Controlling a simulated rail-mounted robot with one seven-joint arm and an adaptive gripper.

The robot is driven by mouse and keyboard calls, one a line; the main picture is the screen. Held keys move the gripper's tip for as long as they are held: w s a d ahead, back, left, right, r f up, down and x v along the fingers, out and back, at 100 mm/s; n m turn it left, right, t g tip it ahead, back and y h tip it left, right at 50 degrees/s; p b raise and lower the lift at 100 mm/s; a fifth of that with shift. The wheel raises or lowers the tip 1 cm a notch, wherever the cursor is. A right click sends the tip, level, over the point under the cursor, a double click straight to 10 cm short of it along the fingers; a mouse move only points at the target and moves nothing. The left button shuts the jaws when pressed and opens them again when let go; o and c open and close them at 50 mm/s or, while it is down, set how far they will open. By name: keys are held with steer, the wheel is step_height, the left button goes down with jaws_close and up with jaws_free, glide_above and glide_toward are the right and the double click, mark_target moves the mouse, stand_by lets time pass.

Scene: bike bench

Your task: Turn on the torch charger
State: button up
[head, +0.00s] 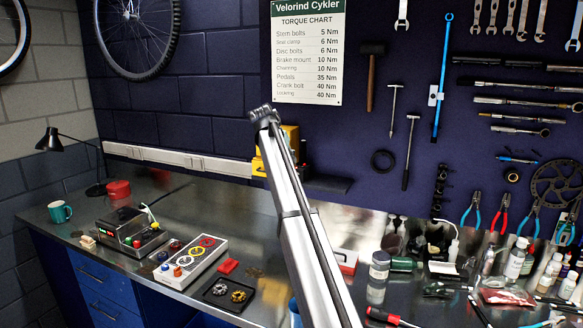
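No item carries a readable torch charger label, so I cannot tell for sure which one it is. A grey box with a dark top and small red and green parts on its front (132,236) stands on the left of the bench, with a pale cable end at its right. A light panel box (190,264) in front of it has red, yellow and green rings and several coloured knobs or buttons. Whether either is switched on is too small to tell. I see no gripper fingers in the head view.
A long silver bar (302,225) with a dark top rises through the middle and hides part of the bench. A black tray (207,293), teal mug (60,211), red container (118,189) and black lamp (50,141) are on the left. Bottles and tools crowd the right.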

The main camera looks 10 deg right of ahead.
steer(key=shift+v, duration=1.55)
